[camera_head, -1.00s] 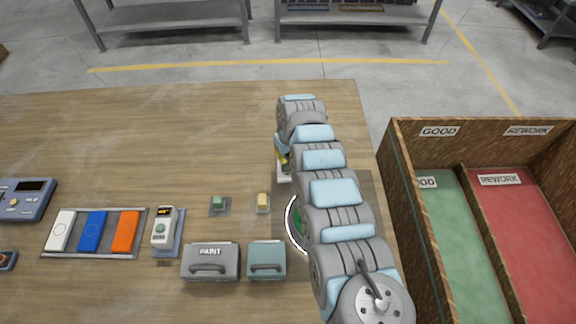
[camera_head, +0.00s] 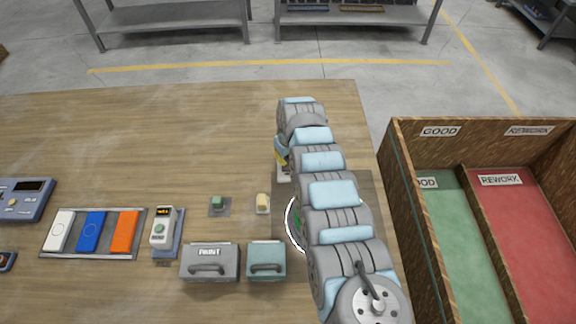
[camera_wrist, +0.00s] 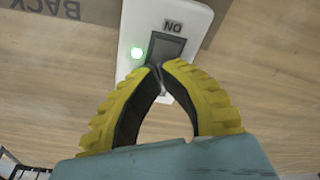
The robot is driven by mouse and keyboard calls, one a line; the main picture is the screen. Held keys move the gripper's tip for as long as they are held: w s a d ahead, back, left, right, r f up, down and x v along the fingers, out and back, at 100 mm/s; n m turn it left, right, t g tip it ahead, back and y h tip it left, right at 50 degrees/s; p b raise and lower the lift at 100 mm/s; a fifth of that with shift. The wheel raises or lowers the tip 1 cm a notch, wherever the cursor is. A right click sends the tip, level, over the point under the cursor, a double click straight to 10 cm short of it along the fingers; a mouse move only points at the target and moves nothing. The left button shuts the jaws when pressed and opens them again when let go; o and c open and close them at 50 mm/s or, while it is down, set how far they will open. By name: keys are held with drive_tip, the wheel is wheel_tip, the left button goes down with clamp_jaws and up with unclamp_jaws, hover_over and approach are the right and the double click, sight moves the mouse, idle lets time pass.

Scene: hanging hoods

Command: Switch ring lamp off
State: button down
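The lamp switch (camera_wrist: 165,45) is a white plate with a dark rocker, an upside-down "ON" label and a lit green light. Its white plate also shows beside the arm in the head view (camera_head: 284,174). My gripper (camera_wrist: 160,68) has yellow fingers with tips together, nothing between them. The tips overlap the rocker's near edge in the wrist view; I cannot tell whether they touch it. In the head view my gripper (camera_head: 281,152) is mostly hidden by the arm. The ring lamp (camera_head: 288,222) shows as a bright white ring, its right part hidden behind the arm.
A dark mat (camera_head: 362,183) lies under the ring. Left of it are a teal case (camera_head: 267,261), a grey paint case (camera_head: 210,263), small blocks and a handheld meter (camera_head: 162,229). A wooden sorting bin (camera_head: 402,205) stands at the right.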

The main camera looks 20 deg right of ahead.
drive_tip(key=shift+f, duration=0.25)
idle(0.3)
drive_tip(key=shift+r+p, duration=3.5)
drive_tip(key=shift+r, duration=0.05)
